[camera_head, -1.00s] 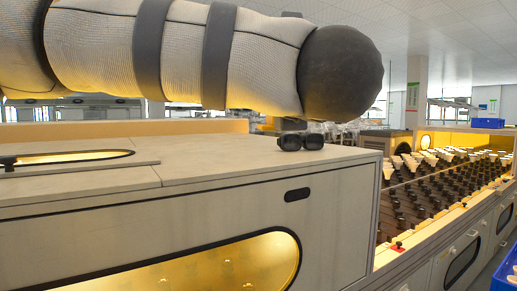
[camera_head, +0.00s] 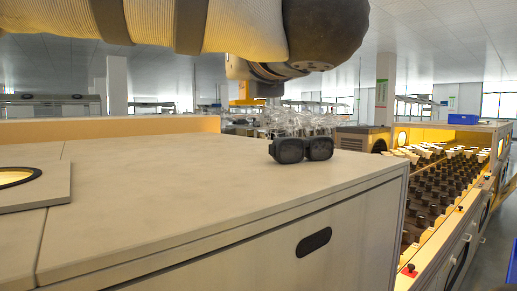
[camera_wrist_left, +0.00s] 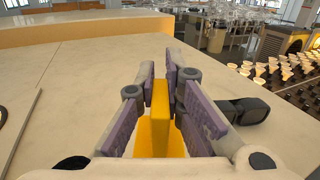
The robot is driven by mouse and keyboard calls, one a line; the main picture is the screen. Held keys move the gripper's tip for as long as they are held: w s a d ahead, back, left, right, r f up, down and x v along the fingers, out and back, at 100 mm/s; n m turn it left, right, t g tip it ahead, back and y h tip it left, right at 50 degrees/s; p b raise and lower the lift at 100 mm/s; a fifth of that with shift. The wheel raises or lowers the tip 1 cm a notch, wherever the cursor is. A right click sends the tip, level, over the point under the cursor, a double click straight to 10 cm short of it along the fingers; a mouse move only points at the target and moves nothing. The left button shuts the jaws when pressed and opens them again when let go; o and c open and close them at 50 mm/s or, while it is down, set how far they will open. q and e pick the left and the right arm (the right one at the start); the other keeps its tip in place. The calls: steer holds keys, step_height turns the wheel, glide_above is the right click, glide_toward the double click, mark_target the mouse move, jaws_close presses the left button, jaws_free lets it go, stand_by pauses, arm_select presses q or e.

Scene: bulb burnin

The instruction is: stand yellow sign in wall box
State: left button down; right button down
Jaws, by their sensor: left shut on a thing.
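The yellow sign (camera_wrist_left: 160,125) is upright between the purple-grey finger pads of my left gripper (camera_wrist_left: 168,85) in the left wrist view. The fingers are shut on its narrow upper part, and its wider part spreads below toward the camera. The wall box cannot be made out in either view. My right gripper is not in view.
Dark goggles (camera_head: 300,149) lie on the pale cabinet top (camera_head: 190,180), to the right of the gripper in the wrist view. A low yellow-lit ledge (camera_head: 110,129) runs along its back. A rack of bulb sockets (camera_head: 440,190) stands at right. Most of the top is clear.

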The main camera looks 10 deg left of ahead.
arm_select(q)
steer(key=w+f, duration=0.2)
steer(key=w, duration=0.1)
steer(key=w+f, duration=0.3)
steer(key=w+a+f, duration=0.1)
steer(key=w+f, duration=0.1)
steer(key=w, duration=0.2)
steer(key=shift+f, duration=0.4)
steer(key=shift+w+a+f, duration=0.1)
steer(key=shift+w+f, duration=0.15)
steer(key=shift+f, duration=0.75)
steer(key=shift+w+a+f, duration=0.1)
steer(key=shift+w+f, duration=0.1)
steer(key=shift+f, duration=0.75)
steer(key=shift+f, duration=0.15)
steer(key=c, duration=1.7)
jaws_free()
